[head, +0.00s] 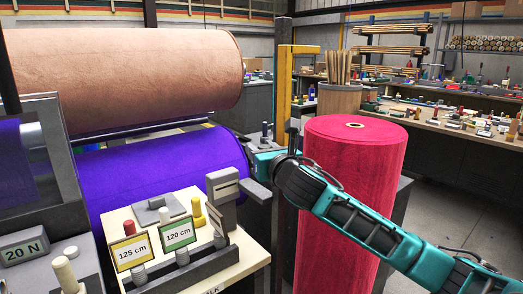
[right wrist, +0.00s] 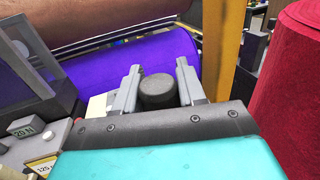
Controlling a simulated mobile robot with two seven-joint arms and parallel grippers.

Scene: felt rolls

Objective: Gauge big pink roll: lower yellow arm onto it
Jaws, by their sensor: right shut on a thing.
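The big pink roll (head: 340,235) stands upright right of centre in the head view, partly behind my right arm; it also shows at the right edge of the right wrist view (right wrist: 290,85). A yellow post (head: 285,90) with a short yellow arm (head: 305,48) at its top rises behind and left of the roll. The arm appears above the roll's top and apart from it. My right gripper (right wrist: 157,85) is shut on a round dark knob (right wrist: 158,92), between its two grey fingers. In the head view this grip is mostly hidden. My left gripper is not in view.
A purple roll (head: 160,175) and a tan roll (head: 125,70) lie at the left. A bench panel (head: 125,215) in front holds 125 cm and 120 cm signs; a 20 N box (head: 25,248) is beside it. A bin of sticks (head: 339,100) stands behind the pink roll.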

